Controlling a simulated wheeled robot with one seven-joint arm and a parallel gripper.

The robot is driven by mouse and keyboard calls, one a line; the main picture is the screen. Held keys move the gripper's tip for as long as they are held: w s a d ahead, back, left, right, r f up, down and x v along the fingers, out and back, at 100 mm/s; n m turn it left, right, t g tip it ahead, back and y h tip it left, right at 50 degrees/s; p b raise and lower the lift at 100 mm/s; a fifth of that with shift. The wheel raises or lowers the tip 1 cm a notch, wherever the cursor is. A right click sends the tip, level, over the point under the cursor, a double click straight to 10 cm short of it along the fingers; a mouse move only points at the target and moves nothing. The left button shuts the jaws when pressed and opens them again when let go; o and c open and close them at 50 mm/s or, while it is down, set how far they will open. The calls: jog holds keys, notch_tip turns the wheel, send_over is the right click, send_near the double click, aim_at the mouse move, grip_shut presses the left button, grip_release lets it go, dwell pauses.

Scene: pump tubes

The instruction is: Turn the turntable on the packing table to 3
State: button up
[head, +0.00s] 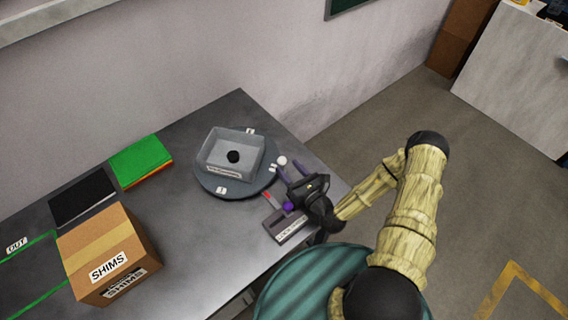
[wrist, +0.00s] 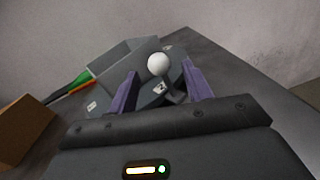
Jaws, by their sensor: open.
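The turntable (head: 262,184) is a round dark grey disc on the packing table (head: 185,262). It bears a grey bin (head: 214,152) with a black round thing inside. White number tags sit around the disc; one near its front reads 1, and a tag by the knob reads 2 in the wrist view (wrist: 160,88). A white ball knob (head: 282,160) on a short post stands at the disc's right edge. My gripper (wrist: 160,85) is open, its purple fingers on either side of the knob (wrist: 159,64) in the wrist view. I cannot tell whether they touch it.
A grey box with a label and a red part (head: 288,226) sits at the table's right edge, close under my gripper. A cardboard SHIMS box (head: 105,250), a black pad (head: 82,196) and a green stack (head: 140,160) lie to the left. The wall runs behind the table.

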jog(key=shift+v, duration=1.35)
jog(key=shift+c, duration=0.4)
jog(key=shift+w, duration=0.1)
jog(key=c, duration=0.4)
jog(key=shift+w+r+n+b, duration=0.1)
jog(key=shift+w+n+b, duration=0.1)
jog(key=shift+n+b, duration=0.15)
jog(key=c, duration=0.3)
jog(key=w+d+r+n+y+b, duration=0.1)
jog(key=n+y, duration=0.1)
jog(key=n, duration=0.2)
jog(key=w+d+r+n+g+y+b, duration=0.1)
jog(key=w+n+y+b, duration=0.1)
jog(key=n, duration=0.2)
jog(key=w+d+n+g+y+b, duration=0.1)
jog(key=w+n+y+b, duration=0.1)
jog(key=n+y, duration=0.1)
jog(key=shift+d+r+n, duration=0.1)
jog(key=shift+r+n, duration=0.3)
jog(key=shift+n, duration=0.25)
grip_shut()
jog(key=w+d+n+g+b, duration=0.1)
jog(key=d+n+g, duration=0.3)
jog(key=n, duration=0.4)
jog(key=w+d+f+n+g+b, duration=0.1)
jog(key=d+n+g+b, duration=0.3)
jog(key=n, duration=0.5)
jog(key=shift+w+d+n+b, duration=0.2)
jog(key=shift+w+n+b, duration=0.1)
jog(key=shift+w, duration=0.2)
